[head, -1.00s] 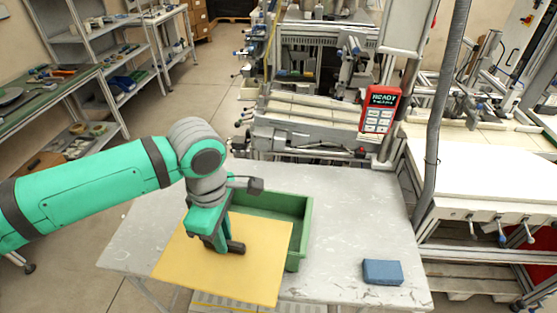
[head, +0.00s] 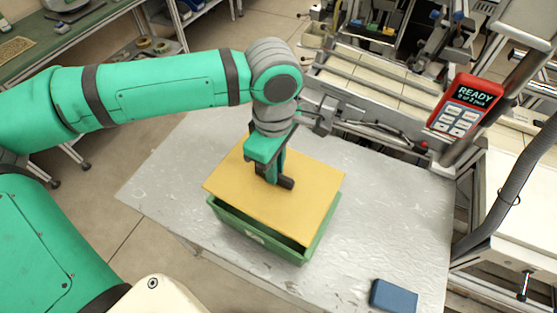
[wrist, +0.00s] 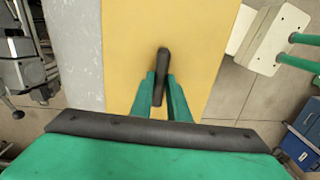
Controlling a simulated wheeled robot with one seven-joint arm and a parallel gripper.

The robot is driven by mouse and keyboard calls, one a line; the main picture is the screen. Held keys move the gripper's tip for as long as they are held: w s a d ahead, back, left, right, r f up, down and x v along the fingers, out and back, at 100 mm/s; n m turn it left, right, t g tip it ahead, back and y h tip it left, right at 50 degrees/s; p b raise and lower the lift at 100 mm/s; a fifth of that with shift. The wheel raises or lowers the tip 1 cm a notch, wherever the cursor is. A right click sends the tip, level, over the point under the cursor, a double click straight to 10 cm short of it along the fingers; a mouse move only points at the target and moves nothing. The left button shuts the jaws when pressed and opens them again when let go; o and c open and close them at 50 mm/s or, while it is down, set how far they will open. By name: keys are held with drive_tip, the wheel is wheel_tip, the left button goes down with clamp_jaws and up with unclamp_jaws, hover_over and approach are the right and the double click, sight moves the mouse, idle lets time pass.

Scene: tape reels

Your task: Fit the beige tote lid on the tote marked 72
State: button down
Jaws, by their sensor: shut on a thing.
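The beige tote lid (head: 310,190) is a flat yellowish panel with a dark handle (wrist: 162,60). My gripper (head: 274,178) is shut on that handle; the wrist view shows its green fingers (wrist: 160,98) on either side. The lid is over the green tote (head: 262,241) and covers most of its opening. A strip of the tote's inside shows along the front edge, so the lid sits towards the back. I cannot tell whether the lid touches the rim. A small pale label shows on the tote's front wall, too small to read.
The tote stands on a worn grey table (head: 165,170). A blue block (head: 394,296) lies at the table's front right. A red device reading READY (head: 465,105) is mounted at the back right. The table is clear left and right of the tote.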

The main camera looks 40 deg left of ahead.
drive_tip(key=shift+s+a+f, duration=0.1)
drive_tip(key=shift+s+f, duration=0.25)
drive_tip(key=shift+f, duration=0.05)
drive_tip(key=shift+s+f, duration=0.1)
drive_tip(key=shift+f, duration=0.25)
drive_tip(key=shift+d+f, duration=0.45)
drive_tip(key=shift+f, duration=0.3)
drive_tip(key=shift+a+f, duration=0.2)
drive_tip(key=shift+f, duration=1.05)
drive_tip(key=shift+w+f, duration=0.3)
drive_tip(key=shift+f, duration=0.15)
drive_tip(key=shift+s+a, duration=0.2)
drive_tip(key=shift+s, duration=0.05)
drive_tip(key=c, duration=1.6)
unclamp_jaws()
drive_tip(key=shift+w+d, duration=0.1)
drive_tip(key=shift+d, duration=0.1)
